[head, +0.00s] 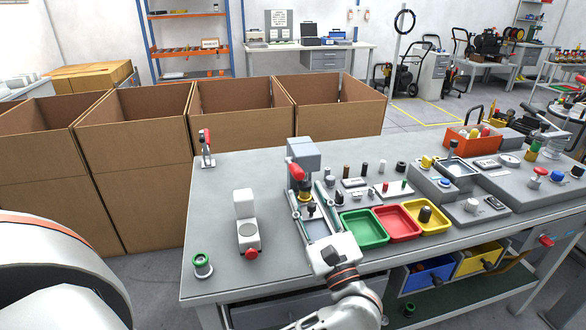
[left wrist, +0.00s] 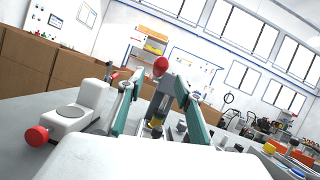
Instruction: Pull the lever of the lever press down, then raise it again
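The lever press (head: 303,150) is a grey upright block at the table's middle, with a red knob (head: 297,171) on its lever. The knob is up near the top of the press. My left gripper (head: 309,200) reaches in from the front with its fingers open and nothing held. In the left wrist view, the red knob (left wrist: 160,66) shows beyond and between the two teal-padded fingertips (left wrist: 155,82), apart from them as far as I can tell. The lower part of the press is partly hidden by the fingers. My right gripper is not in view.
Green (head: 362,228), red (head: 396,222) and yellow (head: 425,216) trays stand right of my left gripper. A white device with a red button (head: 251,253) stands to its left. A small red-handled clamp (head: 207,148) is at the back left. Cardboard boxes (head: 240,110) line the table's far side.

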